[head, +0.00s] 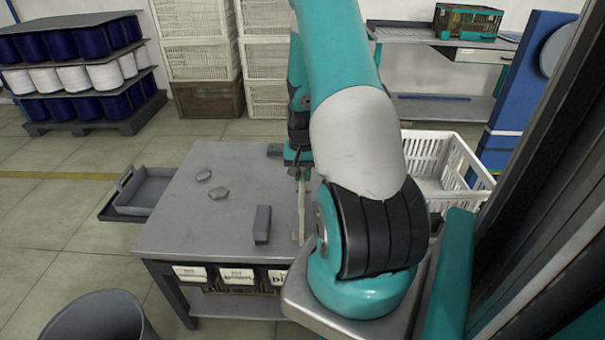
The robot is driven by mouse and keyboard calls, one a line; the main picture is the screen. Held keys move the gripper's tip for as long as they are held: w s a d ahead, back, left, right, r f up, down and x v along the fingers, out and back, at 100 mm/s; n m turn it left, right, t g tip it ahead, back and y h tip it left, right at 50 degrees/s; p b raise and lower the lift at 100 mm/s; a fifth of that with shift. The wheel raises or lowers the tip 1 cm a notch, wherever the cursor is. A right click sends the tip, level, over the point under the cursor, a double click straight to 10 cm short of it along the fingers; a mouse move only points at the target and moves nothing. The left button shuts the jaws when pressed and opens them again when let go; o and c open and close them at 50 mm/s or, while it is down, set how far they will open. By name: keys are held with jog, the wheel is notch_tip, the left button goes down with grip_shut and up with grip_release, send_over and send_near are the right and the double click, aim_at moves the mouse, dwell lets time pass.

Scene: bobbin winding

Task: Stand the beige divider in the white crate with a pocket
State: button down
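The white crate (462,185) with slatted walls stands at the right, beyond the table, partly hidden by my arm. Its visible inside looks empty, and I cannot make out a pocket in it. A thin, upright-looking beige strip (301,217), which looks like the divider, is over the right part of the grey table, partly hidden by my arm. My gripper (299,174) points down at the far end of this strip. The fingers are small and dark here, and I cannot tell whether they are closed on it.
The grey table (230,168) bears a grey block (262,224) left of the strip and two flat grey pieces (211,184). A grey tray (146,190) is left of the table, and a round bin (98,318) is at the front left. The table's left middle is clear.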

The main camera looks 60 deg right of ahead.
jog(key=shift+r+p, duration=3.5)
jog(key=shift+r, duration=0.55)
